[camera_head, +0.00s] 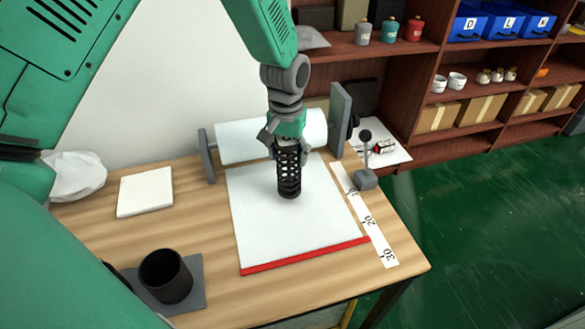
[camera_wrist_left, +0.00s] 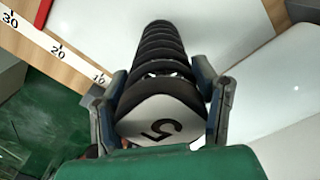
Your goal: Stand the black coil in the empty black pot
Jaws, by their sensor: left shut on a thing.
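The black coil (camera_head: 289,173) is upright over the white sheet (camera_head: 300,219) on the table. Its top end, with a white face marked 5, shows in the left wrist view (camera_wrist_left: 158,120). My left gripper (camera_head: 287,150) comes down from above and is shut on the coil's upper end, with a finger on each side. I cannot tell whether the coil's lower end touches the sheet. The black pot (camera_head: 166,276) stands on a dark grey mat (camera_head: 195,290) at the table's front left; its inside looks dark and empty. My right gripper is not in view.
A white roll (camera_head: 240,141) on grey supports stands behind the sheet. A white square pad (camera_head: 145,192) lies at left. A ruler strip (camera_head: 372,222) and a grey lever (camera_head: 366,165) are at right. Bare wood lies between pot and sheet.

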